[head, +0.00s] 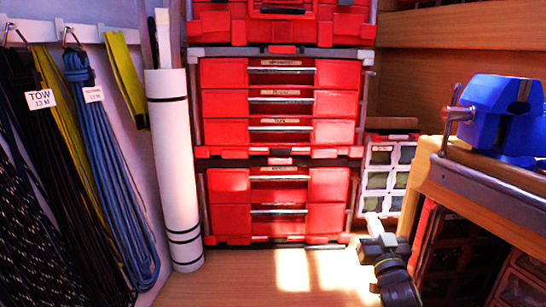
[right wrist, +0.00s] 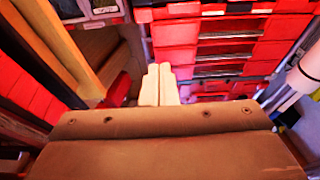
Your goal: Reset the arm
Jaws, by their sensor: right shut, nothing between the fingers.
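My right arm (head: 395,275) comes up from the bottom edge in the head view, right of the middle. Its right gripper (head: 373,222) points away from me toward the red drawer stack and holds nothing. In the right wrist view the two pale fingers of the right gripper (right wrist: 158,84) lie together, shut and empty, in front of the drawers. My left gripper is in neither view.
Red drawer units (head: 280,130) stand at the back. Coiled blue line (head: 100,150) and dark line labelled TOW (head: 45,170) hang at left beside a white tube (head: 174,165). A workbench (head: 480,190) with a blue vise (head: 500,110) stands at right. Some floor (head: 250,280) is clear.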

